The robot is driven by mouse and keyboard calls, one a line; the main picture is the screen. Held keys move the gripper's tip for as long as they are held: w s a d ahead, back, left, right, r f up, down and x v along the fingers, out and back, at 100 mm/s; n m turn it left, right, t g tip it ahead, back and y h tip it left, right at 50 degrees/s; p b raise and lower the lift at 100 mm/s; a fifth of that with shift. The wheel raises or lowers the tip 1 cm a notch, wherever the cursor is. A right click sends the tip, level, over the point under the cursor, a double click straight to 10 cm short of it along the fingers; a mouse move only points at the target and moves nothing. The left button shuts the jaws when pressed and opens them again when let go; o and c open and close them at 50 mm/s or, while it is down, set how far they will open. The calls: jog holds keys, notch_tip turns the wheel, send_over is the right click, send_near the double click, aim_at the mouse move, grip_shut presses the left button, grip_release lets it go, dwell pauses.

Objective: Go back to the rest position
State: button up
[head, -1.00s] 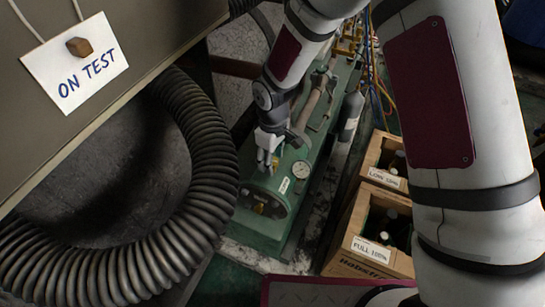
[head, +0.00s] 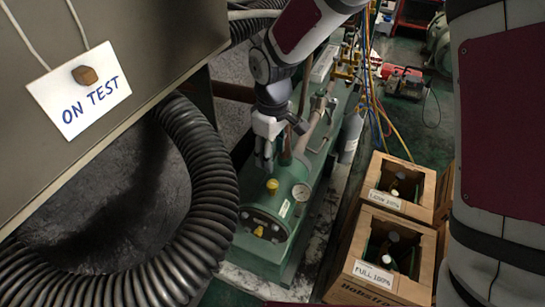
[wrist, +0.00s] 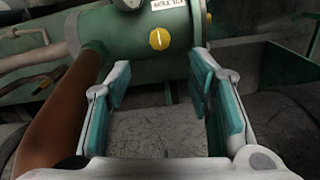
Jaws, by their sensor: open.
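My gripper (head: 264,163) is open and empty in the head view. It hangs just above and left of the near end of the green machine (head: 262,250), pointing down. A yellow knob (head: 272,186) stands on top of the machine below and right of the fingers, apart from them. A yellow knob (wrist: 159,39) on the green cylinder shows beyond the fingertips.
A ribbed black hose (head: 205,160) curves at the left, below a panel with an "ON TEST" card (head: 78,95). A brown pipe (wrist: 62,110) runs close left of the fingers.

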dwell(0.4)
jog(key=s+d+r+m+h, duration=0.1)
jog(key=s+d+r+m, duration=0.2)
jog(key=s+d+r, duration=0.35)
jog(key=s+d+r+m, duration=0.3)
jog(key=d+r, duration=0.6)
jog(key=r, duration=0.1)
jog(key=s+d+r+m+t+y, duration=0.1)
jog(key=s+d+r+m, duration=0.2)
jog(key=s, duration=0.7)
jog(key=s+d+m, duration=0.3)
jog(key=s+d, duration=0.1)
jog(key=s, duration=0.6)
notch_tip(320, 180, up, 18)
jog(key=t+p, duration=0.3)
jog(key=p, duration=1.3)
